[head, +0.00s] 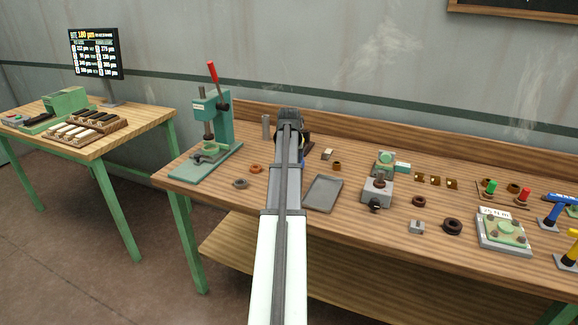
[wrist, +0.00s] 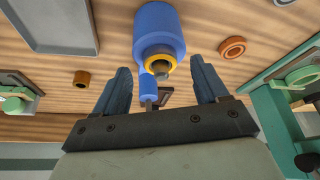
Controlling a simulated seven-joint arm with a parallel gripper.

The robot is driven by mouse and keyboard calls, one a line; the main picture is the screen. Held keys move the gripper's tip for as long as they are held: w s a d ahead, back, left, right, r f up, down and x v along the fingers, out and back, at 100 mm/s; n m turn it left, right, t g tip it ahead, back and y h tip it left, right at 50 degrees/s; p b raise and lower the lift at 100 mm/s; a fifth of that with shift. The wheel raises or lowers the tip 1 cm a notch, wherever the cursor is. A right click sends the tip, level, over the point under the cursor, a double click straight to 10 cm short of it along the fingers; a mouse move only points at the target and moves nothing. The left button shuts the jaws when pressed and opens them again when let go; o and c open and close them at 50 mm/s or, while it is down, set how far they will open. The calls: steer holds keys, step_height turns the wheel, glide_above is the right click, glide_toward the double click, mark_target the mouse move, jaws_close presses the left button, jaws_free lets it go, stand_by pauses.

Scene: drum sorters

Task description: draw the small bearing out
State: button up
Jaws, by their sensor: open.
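My gripper (wrist: 160,82) is open in the wrist view, with its two dark blue fingers apart. Between and beyond them stands a blue cylindrical body (wrist: 158,28) with a yellow ring (wrist: 160,60) around a grey tip at its near end. A smaller blue piece (wrist: 148,88) with a dark part beside it shows between the fingers; I cannot tell whether it joins the larger body. No finger visibly touches the blue parts. In the head view my arm hides most of them. I cannot tell which ring is the small bearing; a small bronze ring (head: 337,166) lies right of my arm.
A green press (head: 213,130) with a red lever stands at the left. An orange ring (head: 256,168) and grey ring (head: 240,183) lie near it. A grey tray (head: 323,194) is right of my arm. A grey block fixture (head: 378,189) and dark rings (head: 452,226) lie farther right.

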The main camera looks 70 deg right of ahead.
steer(key=shift+x, duration=1.1)
steer(key=c, duration=1.2)
steer(key=shift+r, duration=0.1)
step_height(320, 180, up, 10)
steer(key=shift+f, duration=0.1)
